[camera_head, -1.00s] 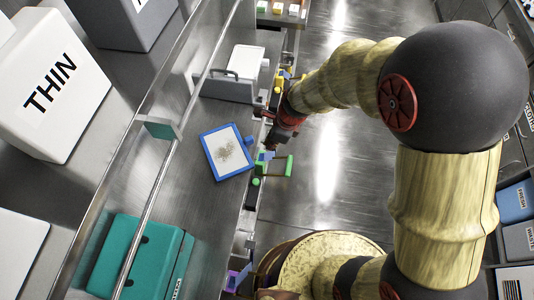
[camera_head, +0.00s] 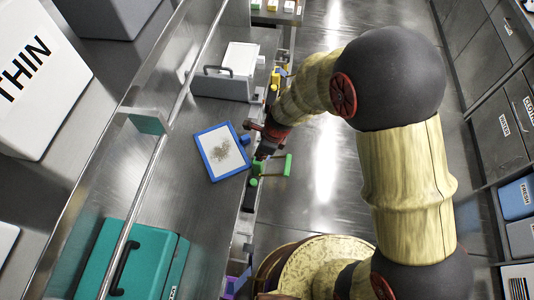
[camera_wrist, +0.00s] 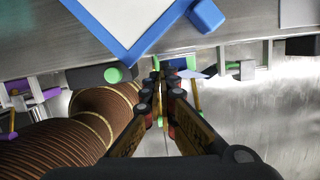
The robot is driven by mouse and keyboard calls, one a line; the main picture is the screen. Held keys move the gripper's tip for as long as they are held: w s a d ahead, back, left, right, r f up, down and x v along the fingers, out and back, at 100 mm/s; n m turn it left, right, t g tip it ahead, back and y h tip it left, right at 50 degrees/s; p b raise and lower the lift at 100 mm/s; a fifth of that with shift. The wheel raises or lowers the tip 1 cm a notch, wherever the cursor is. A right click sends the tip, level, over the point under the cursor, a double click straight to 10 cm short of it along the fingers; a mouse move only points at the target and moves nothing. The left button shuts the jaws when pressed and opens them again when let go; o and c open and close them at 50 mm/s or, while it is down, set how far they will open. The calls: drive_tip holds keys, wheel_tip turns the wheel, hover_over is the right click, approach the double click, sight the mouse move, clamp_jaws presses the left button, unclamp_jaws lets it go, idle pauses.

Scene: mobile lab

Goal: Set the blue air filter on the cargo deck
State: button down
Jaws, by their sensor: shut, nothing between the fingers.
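The blue air filter (camera_head: 204,160) is a flat blue frame around a white panel with a brown dirt patch. It lies on the metal counter in the head view, with a blue knob (camera_head: 245,140) on its right side. In the wrist view the filter's frame (camera_wrist: 127,57) and knob (camera_wrist: 207,15) show at the top. My gripper (camera_head: 262,152) is shut and empty, just right of the filter beside the counter edge; in the wrist view its fingertips (camera_wrist: 158,80) are together, apart from the filter. I cannot tell which surface is the cargo deck.
A grey case (camera_head: 222,86) with a handle stands above the filter, a teal case (camera_head: 128,262) below left. A green handle (camera_head: 288,165) juts out beside my gripper. A metal rail (camera_head: 170,125) runs along the counter's left. The floor (camera_head: 325,180) to the right is open.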

sight(234, 151)
drive_tip(key=shift+w+a+r, duration=0.1)
drive_tip(key=shift+w+a, duration=0.05)
drive_tip(key=shift+a, duration=0.55)
drive_tip(key=shift+w+a+r, duration=0.1)
drive_tip(key=shift+a, duration=0.55)
drive_tip(key=a+p, duration=0.2)
drive_tip(key=a, duration=0.1)
drive_tip(key=w+a+p, duration=0.1)
drive_tip(key=a+p, duration=0.2)
drive_tip(key=shift+w+a+r, duration=0.1)
drive_tip(key=shift+r, duration=0.05)
drive_tip(key=shift+w+a+f+p, duration=0.1)
drive_tip(key=shift+a+f+p, duration=0.1)
drive_tip(key=shift+a+p, duration=0.3)
